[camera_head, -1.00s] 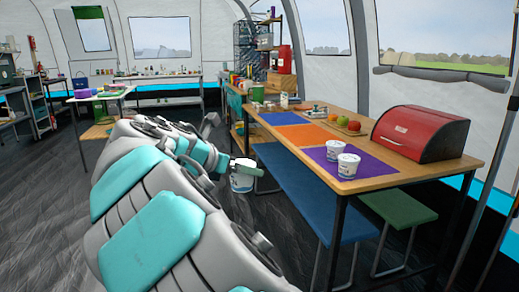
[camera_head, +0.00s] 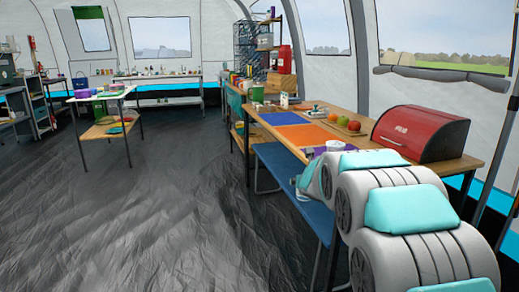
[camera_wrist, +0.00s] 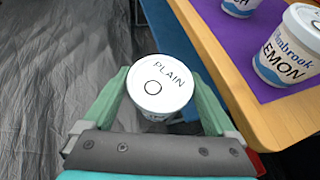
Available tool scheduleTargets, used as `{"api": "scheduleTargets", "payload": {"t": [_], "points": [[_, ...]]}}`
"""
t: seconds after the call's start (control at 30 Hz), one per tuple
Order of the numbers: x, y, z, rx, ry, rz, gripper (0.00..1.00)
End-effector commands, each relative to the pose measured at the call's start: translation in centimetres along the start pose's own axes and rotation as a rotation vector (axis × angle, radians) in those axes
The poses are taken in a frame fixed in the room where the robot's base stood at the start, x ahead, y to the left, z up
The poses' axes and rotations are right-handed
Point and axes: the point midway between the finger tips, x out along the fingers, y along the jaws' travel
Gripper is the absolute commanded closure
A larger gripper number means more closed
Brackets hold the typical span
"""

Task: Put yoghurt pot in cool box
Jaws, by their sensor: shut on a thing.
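In the wrist view my gripper (camera_wrist: 160,90) has its green fingers shut on a white yoghurt pot (camera_wrist: 162,78) with PLAIN on its lid. The pot is seen from above, beside the table edge and over the floor and blue bench. A LEMON yoghurt pot (camera_wrist: 290,48) and part of another yoghurt pot (camera_wrist: 240,5) stand on a purple mat (camera_wrist: 215,25) on the table. In the head view my arm hides the held pot and most of the purple mat; one white pot (camera_head: 335,146) shows above the arm. I cannot make out a cool box.
The wooden table (camera_head: 350,115) carries a red bread bin (camera_head: 421,133), an orange mat (camera_head: 306,134), a blue mat (camera_head: 278,118) and a fruit board (camera_head: 345,128). A blue bench (camera_head: 283,180) runs along it. The dark floor (camera_head: 170,200) at left is open.

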Motion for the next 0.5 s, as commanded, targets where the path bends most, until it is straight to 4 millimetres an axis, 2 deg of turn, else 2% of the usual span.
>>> {"api": "scheduleTargets", "payload": {"t": [0.27, 0.5], "points": [[0.3, -0.1, -1.2, -0.021, -0.001, 0.037, 0.72], [-0.7, 1.3, -2.2, -0.021, -0.005, 0.024, 0.72]]}}
